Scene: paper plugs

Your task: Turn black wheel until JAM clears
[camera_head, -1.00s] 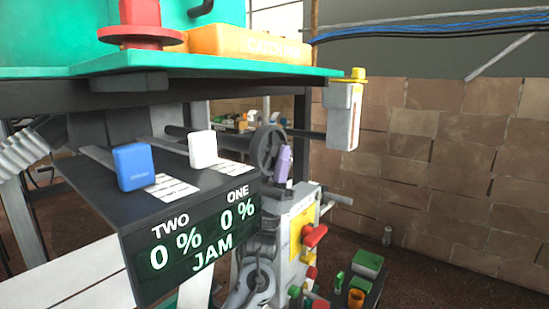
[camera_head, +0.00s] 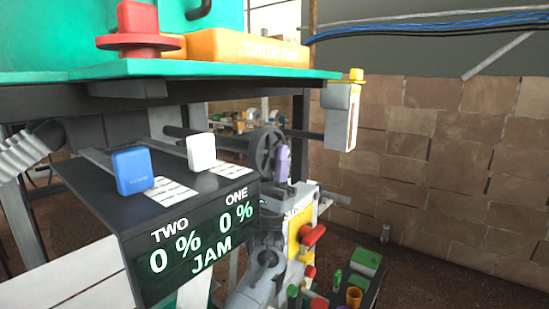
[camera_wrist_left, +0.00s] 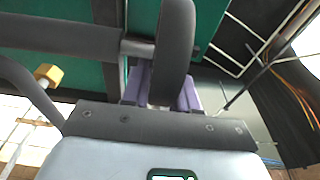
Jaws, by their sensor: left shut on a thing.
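The black wheel (camera_head: 268,150) stands upright on a dark shaft behind the display box, and its rim fills the top middle of the left wrist view (camera_wrist_left: 176,45). My left gripper (camera_head: 283,166) has purple fingers shut on the wheel's near right rim. In the left wrist view the fingers (camera_wrist_left: 160,88) show on both sides of the rim. The display (camera_head: 205,240) reads TWO 0 %, ONE 0 % and JAM in lit letters. My right gripper is not in view.
A blue block (camera_head: 132,171) and a white block (camera_head: 201,152) sit on top of the display box. A green shelf edge (camera_head: 200,72) hangs above, with a grey box (camera_head: 341,115) at its right. A red knob (camera_head: 313,235) and green and yellow parts stand lower right.

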